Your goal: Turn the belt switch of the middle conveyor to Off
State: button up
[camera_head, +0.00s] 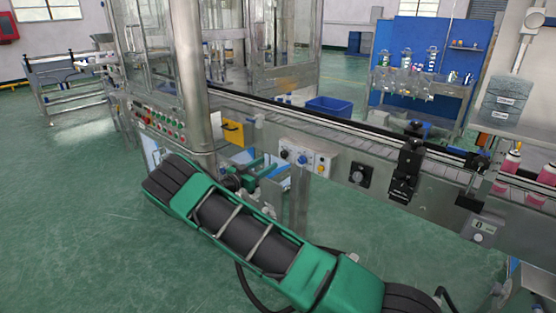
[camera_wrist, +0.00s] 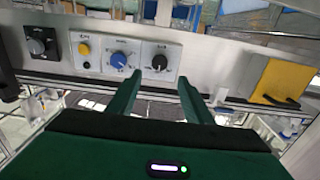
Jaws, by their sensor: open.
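A control panel on the conveyor's side carries a black knob (camera_head: 284,154), a blue knob (camera_head: 302,158) and a yellow button (camera_head: 321,166). The wrist view shows them in reverse order: yellow button (camera_wrist: 84,49), blue knob (camera_wrist: 119,60), black knob (camera_wrist: 159,62). Labels are too small to read, so I cannot tell which is the belt switch. My gripper (camera_wrist: 159,76) is open and empty, its green fingers pointing at the panel. The black knob shows between the fingertips, apart from both; the blue knob lies just left of the left fingertip.
A separate black dial (camera_head: 360,175) sits further right on the conveyor (camera_head: 340,140). A yellow box (camera_head: 233,132) sticks out left of the panel and shows on the right in the wrist view (camera_wrist: 283,82). A black device (camera_head: 405,170) juts from the conveyor. Pink cans (camera_head: 509,164) stand at right.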

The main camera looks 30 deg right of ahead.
aim_at(283, 154)
jog(key=x, duration=0.9)
jog(key=shift+d, duration=0.15)
jog(key=c, duration=1.1)
jog(key=shift+o, duration=0.2)
jog(key=shift+a+f, duration=0.1)
jog(key=shift+a, duration=0.15)
jog(key=shift+d, duration=0.15)
